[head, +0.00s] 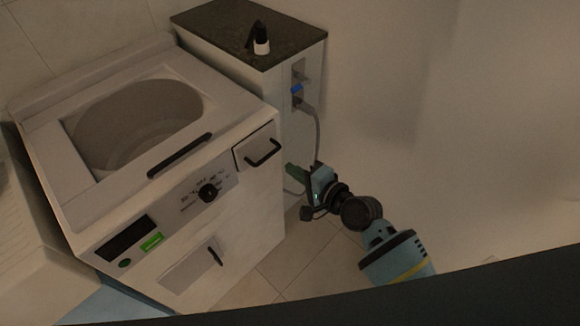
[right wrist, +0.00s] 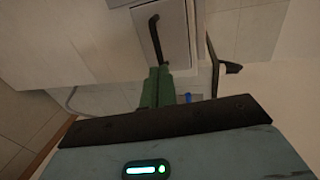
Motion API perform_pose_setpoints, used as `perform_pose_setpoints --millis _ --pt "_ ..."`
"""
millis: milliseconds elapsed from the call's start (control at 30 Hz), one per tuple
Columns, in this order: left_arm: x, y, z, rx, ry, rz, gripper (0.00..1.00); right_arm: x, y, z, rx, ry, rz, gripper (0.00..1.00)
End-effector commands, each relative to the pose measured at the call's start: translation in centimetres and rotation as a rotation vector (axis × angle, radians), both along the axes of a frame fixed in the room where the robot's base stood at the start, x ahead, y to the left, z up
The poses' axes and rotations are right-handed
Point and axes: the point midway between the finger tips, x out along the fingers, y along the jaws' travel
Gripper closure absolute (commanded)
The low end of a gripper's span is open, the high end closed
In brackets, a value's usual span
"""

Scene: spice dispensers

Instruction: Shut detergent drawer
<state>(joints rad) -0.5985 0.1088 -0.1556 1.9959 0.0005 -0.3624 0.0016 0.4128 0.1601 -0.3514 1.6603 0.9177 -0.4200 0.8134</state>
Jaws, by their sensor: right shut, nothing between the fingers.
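The white washing machine (head: 215,235) stands at the left in the head view. Its detergent drawer (head: 257,148), with a black bar handle (head: 264,153), is at the upper right of the front panel. I cannot tell from the head view how far the drawer sticks out. My right gripper (head: 291,170) is to the right of the drawer and a little lower, apart from it, with its green fingers together and empty. In the right wrist view the shut fingers (right wrist: 157,86) point towards the drawer front (right wrist: 174,32) and its handle (right wrist: 154,40). My left gripper is out of view.
A cabinet with a dark stone top (head: 245,30) stands behind the machine, with a small bottle (head: 261,42) on it. A lower hatch (head: 190,268) has a black handle.

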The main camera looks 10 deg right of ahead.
Motion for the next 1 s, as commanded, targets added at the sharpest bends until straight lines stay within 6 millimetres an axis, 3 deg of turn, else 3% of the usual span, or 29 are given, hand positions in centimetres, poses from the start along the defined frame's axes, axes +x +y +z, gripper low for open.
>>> perform_pose_setpoints --millis 200,400,1000 --pt "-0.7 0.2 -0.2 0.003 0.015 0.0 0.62 -3.6 -2.7 0.8 -0.003 0.002 0.0 1.0" --pt "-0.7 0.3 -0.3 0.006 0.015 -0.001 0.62 -5.6 -4.3 1.3 -0.001 0.003 0.0 1.0" --pt "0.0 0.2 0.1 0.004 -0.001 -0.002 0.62 -6.6 -4.8 1.3 -0.015 0.001 -0.001 1.0"
